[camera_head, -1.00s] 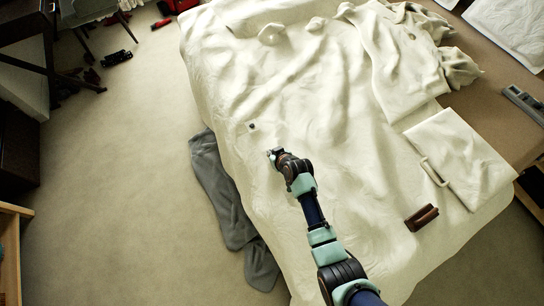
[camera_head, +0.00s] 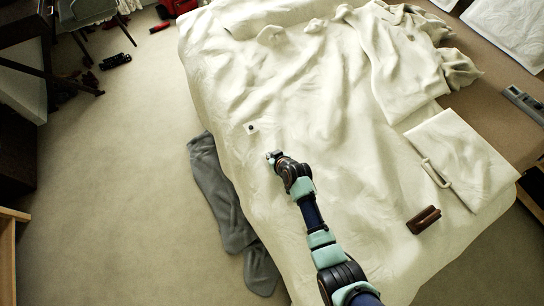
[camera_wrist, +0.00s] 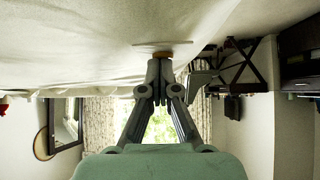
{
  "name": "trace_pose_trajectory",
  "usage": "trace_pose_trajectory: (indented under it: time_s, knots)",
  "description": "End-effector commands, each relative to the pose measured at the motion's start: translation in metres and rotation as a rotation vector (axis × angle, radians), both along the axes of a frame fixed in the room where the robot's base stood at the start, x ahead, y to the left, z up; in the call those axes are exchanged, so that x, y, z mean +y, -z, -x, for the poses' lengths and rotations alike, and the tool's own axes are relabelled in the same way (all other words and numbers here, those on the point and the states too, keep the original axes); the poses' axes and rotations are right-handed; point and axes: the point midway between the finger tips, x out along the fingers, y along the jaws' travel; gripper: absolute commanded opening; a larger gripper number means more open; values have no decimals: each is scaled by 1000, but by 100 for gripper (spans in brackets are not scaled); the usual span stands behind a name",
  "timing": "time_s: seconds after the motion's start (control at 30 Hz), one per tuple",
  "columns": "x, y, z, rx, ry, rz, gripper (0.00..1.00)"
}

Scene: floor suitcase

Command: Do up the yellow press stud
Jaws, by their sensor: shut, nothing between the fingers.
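A small yellow-orange disc (camera_wrist: 162,54), which looks like the yellow press stud, shows in the wrist view on a pale patch (camera_wrist: 180,43) against the white cloth. My gripper (camera_wrist: 160,66) is shut and empty, its fingertips just by the disc in that view; I cannot tell if they touch it. In the head view, my gripper (camera_head: 272,156) is low over the left part of the cloth-covered bed. A dark round dot (camera_head: 251,128) on a small white patch lies up and left of it. I cannot tell whether the stud's halves are joined.
The rumpled white bed cover (camera_head: 320,120) fills the middle. A flat white case with a handle (camera_head: 460,160) and a brown box (camera_head: 423,220) lie on the right. Grey cloth (camera_head: 215,190) hangs at the left edge.

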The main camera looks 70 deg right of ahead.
Motion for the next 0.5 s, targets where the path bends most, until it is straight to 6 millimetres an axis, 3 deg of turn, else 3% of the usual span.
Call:
trace_pose_trajectory:
  time_s: [0.03,0.07,0.17,0.33,0.5]
  knots:
    - [9,17,7,27,-4,-30,0]
    - [9,14,6,26,-4,-29,0]
    - [9,-3,5,23,-5,-24,0]
    - [7,-50,1,7,-9,-7,0]
    - [28,-73,26,4,-6,-4,0]
